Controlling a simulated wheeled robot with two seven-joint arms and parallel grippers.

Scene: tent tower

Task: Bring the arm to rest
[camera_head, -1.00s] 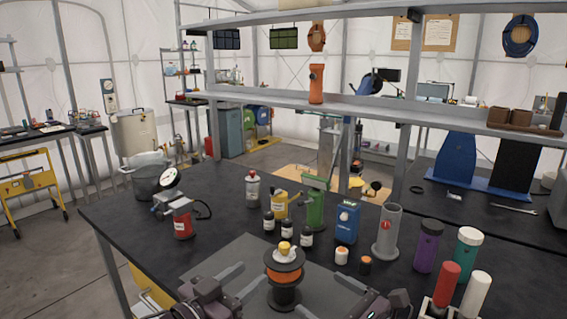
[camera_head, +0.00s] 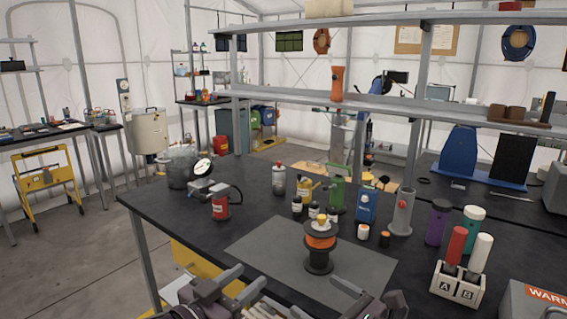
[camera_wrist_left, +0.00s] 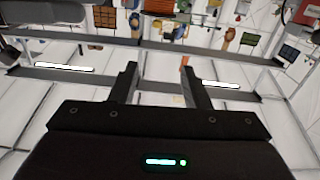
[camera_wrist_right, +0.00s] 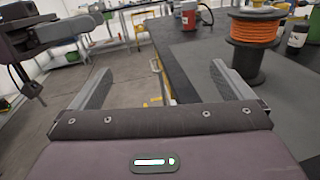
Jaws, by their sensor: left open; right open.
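My left gripper (camera_head: 240,283) is at the lower middle of the head view, open and empty, over the table's front edge. Its spread fingers also show in the left wrist view (camera_wrist_left: 158,72), with nothing between them. My right gripper (camera_head: 324,300) is open and empty near the front edge, its lower part cut off by the frame. In the right wrist view (camera_wrist_right: 160,82) its fingers are wide apart. A dark spool with orange cord (camera_head: 319,245) stands upright on the grey mat, clear of both grippers. A small white and yellow piece (camera_head: 321,223) is on top.
The dark table (camera_head: 180,236) holds a red can (camera_head: 221,206), several bottles, a blue container (camera_head: 366,207) and a grey tube (camera_head: 402,213). A white A/B holder (camera_head: 457,285) stands at right. The grey mat (camera_head: 262,250) is bare left of the spool. Shelves cross behind.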

